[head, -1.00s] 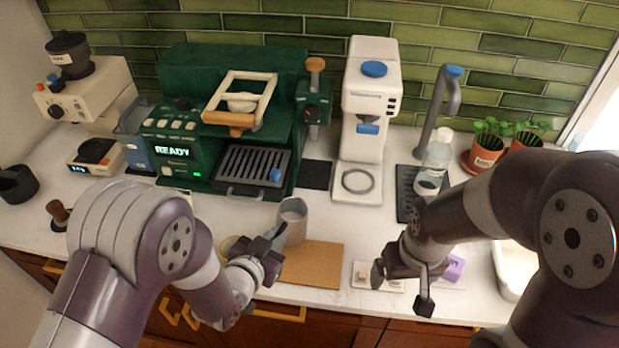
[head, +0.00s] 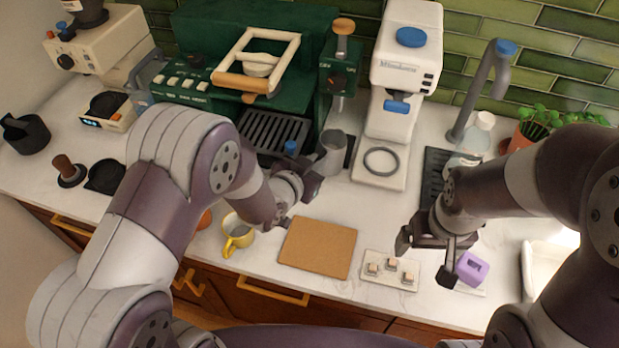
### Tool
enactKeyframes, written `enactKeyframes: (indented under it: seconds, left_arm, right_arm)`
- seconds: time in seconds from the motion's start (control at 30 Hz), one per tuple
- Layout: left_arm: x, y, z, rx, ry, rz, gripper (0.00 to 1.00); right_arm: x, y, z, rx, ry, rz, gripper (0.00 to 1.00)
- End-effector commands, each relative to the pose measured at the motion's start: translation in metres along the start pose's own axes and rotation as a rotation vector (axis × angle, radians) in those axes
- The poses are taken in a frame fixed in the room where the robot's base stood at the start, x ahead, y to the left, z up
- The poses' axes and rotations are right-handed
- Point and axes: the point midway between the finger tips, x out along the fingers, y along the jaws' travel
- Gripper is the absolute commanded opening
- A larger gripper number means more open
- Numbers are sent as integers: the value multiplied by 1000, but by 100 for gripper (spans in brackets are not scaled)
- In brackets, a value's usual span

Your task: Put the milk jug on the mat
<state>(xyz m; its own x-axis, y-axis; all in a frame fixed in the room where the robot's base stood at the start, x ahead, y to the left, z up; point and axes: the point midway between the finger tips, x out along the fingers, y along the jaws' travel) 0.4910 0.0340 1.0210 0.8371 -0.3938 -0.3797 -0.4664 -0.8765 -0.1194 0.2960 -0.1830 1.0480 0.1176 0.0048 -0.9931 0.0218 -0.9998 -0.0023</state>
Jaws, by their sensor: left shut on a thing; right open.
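The milk jug (head: 333,151) is a grey metal cup, roughly upright, beside the espresso machine's drip tray. My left gripper (head: 315,184) is shut on its near side; the fingers are partly hidden. The jug overlaps a small black mat (head: 349,152), of which only a strip shows between the machine and the white grinder. I cannot tell whether the jug touches the mat or hangs above it. A brown cork mat (head: 318,248) lies bare nearer me. My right gripper (head: 428,254) is open and empty over the counter, left of a purple block (head: 472,268).
The green espresso machine (head: 215,90) and white grinder (head: 404,60) flank the jug. A yellow cup (head: 237,234) stands left of the cork mat, and a white tray (head: 390,271) with small pieces lies to its right. A clear bottle (head: 473,140) stands near the tap (head: 483,90).

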Motion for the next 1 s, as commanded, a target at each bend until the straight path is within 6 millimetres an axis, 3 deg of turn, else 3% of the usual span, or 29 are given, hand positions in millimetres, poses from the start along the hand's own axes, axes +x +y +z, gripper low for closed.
enactKeyframes:
  seconds: [0.5,1.0]
  left_arm:
    - [64,-20,-25,0,5,0,0]
    - [71,-22,-25,0,4,-1,0]
  right_arm:
    - [12,0,1,0,0,0,93]
    - [18,0,2,0,0,0,93]
